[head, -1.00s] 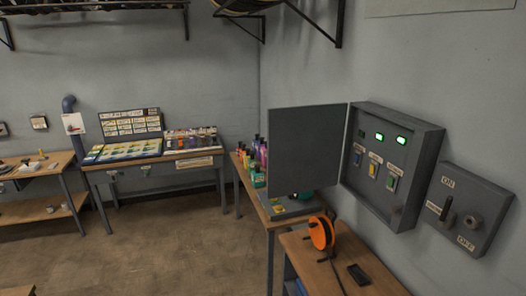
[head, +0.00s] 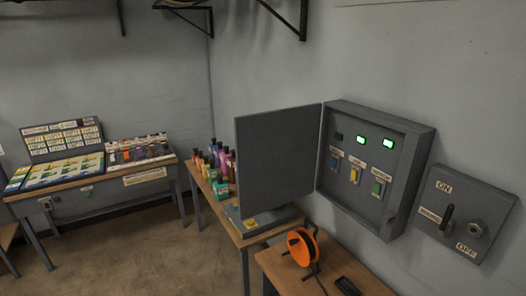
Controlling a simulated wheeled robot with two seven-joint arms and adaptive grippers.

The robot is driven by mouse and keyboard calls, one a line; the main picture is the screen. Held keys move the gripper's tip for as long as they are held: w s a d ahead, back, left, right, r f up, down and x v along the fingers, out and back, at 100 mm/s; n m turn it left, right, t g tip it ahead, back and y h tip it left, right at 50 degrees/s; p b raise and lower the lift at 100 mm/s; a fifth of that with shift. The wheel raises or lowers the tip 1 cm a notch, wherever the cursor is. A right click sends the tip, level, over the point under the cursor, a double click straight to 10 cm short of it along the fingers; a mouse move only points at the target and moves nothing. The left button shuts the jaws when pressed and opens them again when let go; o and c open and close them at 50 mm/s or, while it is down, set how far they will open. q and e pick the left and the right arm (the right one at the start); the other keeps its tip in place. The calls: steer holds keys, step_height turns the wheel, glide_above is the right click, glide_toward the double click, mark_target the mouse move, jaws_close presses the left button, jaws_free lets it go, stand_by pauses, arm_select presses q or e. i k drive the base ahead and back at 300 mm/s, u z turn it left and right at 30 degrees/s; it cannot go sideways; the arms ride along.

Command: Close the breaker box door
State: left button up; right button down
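The grey breaker box (head: 408,170) is mounted on the right wall. Its flat grey door (head: 278,160) stands wide open, swung out to the left from the box's left edge. Neither of my grippers shows in the head view.
A grey ON/OFF switch panel (head: 464,215) is on the wall right of the box. Below stand wooden tables with an orange cable reel (head: 302,246), a dark flat object (head: 347,286) and colourful bottles (head: 220,165). A workbench (head: 100,188) stands at the back left, with open floor before it.

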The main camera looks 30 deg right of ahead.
mark_target(276, 150)
steer(key=i, duration=3.45)
steer(key=z, duration=3.6)
steer(key=i, duration=0.5)
